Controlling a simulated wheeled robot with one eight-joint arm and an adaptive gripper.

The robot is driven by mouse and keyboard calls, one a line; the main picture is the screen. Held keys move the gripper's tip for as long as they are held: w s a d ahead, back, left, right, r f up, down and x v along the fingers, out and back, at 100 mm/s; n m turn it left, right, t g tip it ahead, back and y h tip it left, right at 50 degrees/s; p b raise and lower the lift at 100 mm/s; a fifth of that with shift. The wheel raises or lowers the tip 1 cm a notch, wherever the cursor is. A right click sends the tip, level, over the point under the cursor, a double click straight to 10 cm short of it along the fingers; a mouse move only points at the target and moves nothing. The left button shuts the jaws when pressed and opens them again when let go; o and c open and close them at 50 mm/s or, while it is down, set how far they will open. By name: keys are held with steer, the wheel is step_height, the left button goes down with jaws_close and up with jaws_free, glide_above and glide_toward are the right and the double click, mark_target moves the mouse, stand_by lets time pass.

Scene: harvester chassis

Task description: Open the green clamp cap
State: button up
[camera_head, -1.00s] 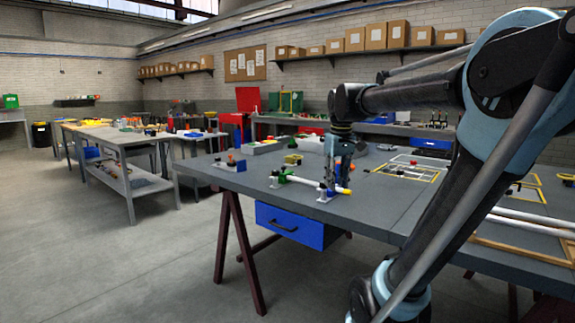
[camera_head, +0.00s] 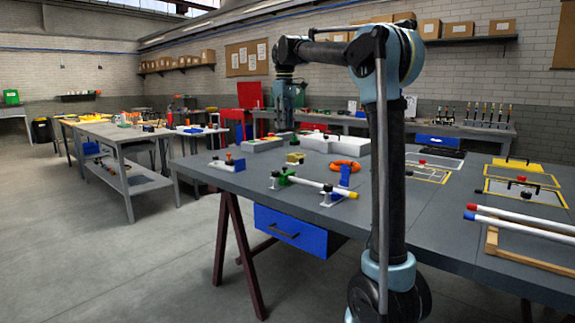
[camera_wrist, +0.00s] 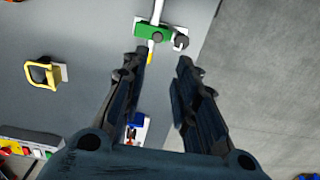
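The green clamp (camera_head: 287,177) sits near the left end of a white pipe (camera_head: 308,183) held on small white stands at the table's front edge. In the wrist view the green clamp (camera_wrist: 152,32) lies just beyond my fingertips, with a dark round knob on it and a grey-black piece beside it. I cannot tell whether its cap is open. My gripper (camera_wrist: 164,60) is open and empty, pointing down. In the head view my gripper (camera_head: 284,112) hangs well above the table, over the clamp's area, its fingers hard to make out.
The table's front edge is close to the pipe.

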steer(key=f, duration=1.7)
steer(key=shift+w+f, duration=0.15)
steer(key=shift+w, duration=0.2)
jaws_close()
